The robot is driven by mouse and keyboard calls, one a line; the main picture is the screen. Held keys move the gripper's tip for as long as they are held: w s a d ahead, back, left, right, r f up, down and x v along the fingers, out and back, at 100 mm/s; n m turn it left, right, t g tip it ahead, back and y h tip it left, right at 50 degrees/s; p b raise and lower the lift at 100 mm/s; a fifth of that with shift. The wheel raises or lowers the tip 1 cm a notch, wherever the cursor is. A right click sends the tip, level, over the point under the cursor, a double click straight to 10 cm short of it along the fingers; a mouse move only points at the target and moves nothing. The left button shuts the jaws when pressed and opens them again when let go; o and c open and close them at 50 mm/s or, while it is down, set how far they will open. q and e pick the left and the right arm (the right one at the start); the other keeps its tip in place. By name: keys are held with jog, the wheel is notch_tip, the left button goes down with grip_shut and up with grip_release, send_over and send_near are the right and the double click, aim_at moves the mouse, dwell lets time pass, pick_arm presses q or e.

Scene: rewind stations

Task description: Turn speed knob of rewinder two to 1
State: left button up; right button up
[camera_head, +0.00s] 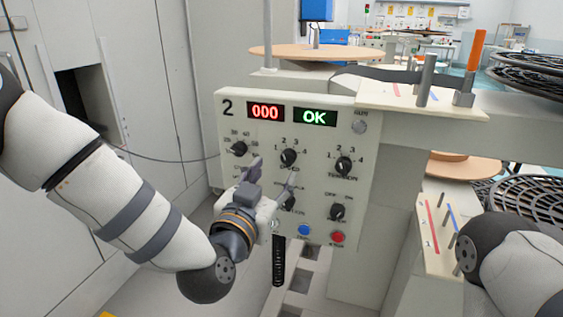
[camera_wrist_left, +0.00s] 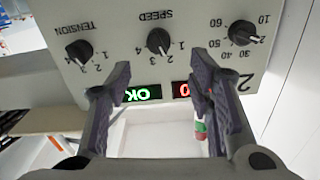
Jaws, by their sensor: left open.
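The control panel (camera_head: 230,125) of rewinder two carries a "2", a red 000 display and a green OK display. Its black speed knob (camera_head: 288,157) has marks 1 to 4 around it and sits in the upper middle row. In the upside-down left wrist view, the speed knob (camera_wrist_left: 159,40) lies under the SPEED label, beyond and roughly between my fingertips. My left gripper (camera_head: 274,170) is open and empty in front of the panel, apart from the knob. My right gripper is out of frame.
The tension knob (camera_head: 343,166) is right of the speed knob, and a 10-to-60 knob (camera_head: 238,149) is left. Lower down are another knob (camera_head: 337,211), a blue button (camera_head: 304,230) and a red button (camera_head: 337,237). A wooden disc (camera_head: 315,51) lies above the panel.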

aim_at(286, 159)
pick_arm(q)
jog(key=x, duration=0.7)
jog(key=shift+s+f+b, duration=0.1)
jog(key=shift+f+b, duration=0.2)
jog(key=shift+b, duration=0.1)
jog(key=shift+w+d+r, duration=0.1)
jog(key=shift+w, duration=0.2)
jog(key=shift+c, duration=0.4)
grip_shut()
